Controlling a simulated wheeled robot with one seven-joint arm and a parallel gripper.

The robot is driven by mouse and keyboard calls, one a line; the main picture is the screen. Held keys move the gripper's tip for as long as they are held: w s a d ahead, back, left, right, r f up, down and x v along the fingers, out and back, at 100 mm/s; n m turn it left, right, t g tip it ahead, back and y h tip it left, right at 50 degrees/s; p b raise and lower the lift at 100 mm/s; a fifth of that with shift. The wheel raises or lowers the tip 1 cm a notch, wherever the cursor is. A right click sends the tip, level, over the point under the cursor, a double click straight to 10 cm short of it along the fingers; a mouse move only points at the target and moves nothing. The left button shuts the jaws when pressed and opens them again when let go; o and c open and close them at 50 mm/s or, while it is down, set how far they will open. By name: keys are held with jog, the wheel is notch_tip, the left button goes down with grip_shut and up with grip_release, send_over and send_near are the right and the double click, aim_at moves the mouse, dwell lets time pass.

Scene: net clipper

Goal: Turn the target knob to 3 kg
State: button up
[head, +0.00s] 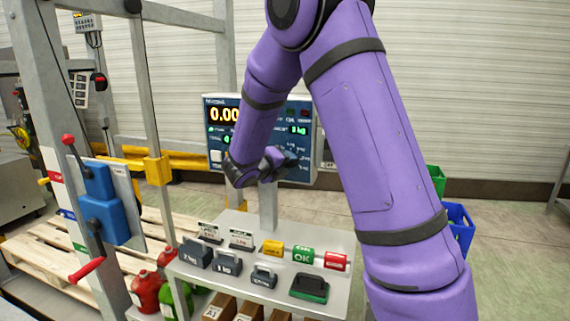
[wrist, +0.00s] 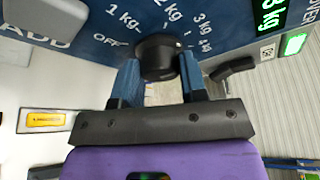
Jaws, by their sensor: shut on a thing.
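The target knob (wrist: 158,55) is a dark round dial on the blue scale panel (wrist: 100,45), at the top middle of the wrist view. White labels OFF, 1 kg, 2 kg and 3 kg and a further mark surround it; its pointer direction is unclear. My gripper (wrist: 160,74) has one blue finger on each side of the knob and is shut on it. In the head view my gripper (head: 276,160) is at the lower middle of the scale panel (head: 216,142) and the arm hides the knob. The panel has an orange readout and a green 3 kg display (wrist: 270,14).
A black handle (wrist: 234,68) sits close to the right finger. A large grey button (wrist: 52,16) is at the upper left. Below the panel, a table (head: 230,281) bears grey weights and small signs. A blue lever box (head: 103,208) stands at the left.

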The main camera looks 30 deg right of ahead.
jog(key=o, duration=0.9)
jog(key=v, duration=1)
jog(key=shift+s+a, duration=0.15)
jog(key=shift+a, duration=0.25)
